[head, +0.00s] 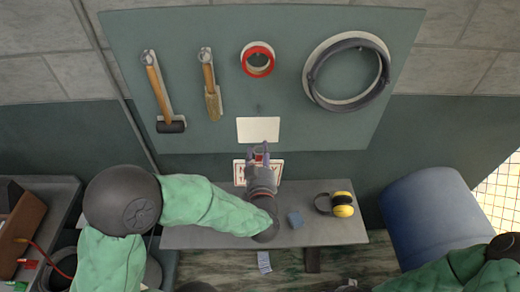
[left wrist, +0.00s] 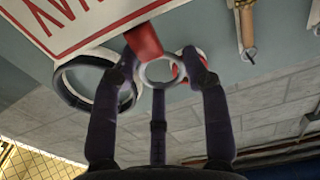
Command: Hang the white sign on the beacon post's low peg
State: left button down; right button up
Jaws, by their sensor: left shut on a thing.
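The white sign (head: 240,173) has a red border and red lettering. It shows behind and on both sides of my left gripper (head: 258,156), just below the wall board, and it fills the upper left of the left wrist view (left wrist: 85,22). My left gripper (left wrist: 160,68) is shut on a red tab (left wrist: 145,42) at the sign's edge. My gripper hides the sign's middle in the head view. I cannot make out the beacon post or its low peg in either view. My right gripper is out of view; only its arm's green sleeve shows at lower right.
The wall board (head: 215,22) bears a hammer (head: 158,90), a wooden-handled tool (head: 210,85), a red ring (head: 257,59), a black coil (head: 317,85) and a blank white rectangle (head: 258,130). A blue barrel (head: 430,215) stands right.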

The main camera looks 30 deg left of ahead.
pick_arm(q)
jog(key=p+v, duration=0.2)
jog(key=v, duration=0.4)
jog(key=shift+s, duration=0.25)
dwell(0.6)
jog(key=shift+f, duration=0.1)
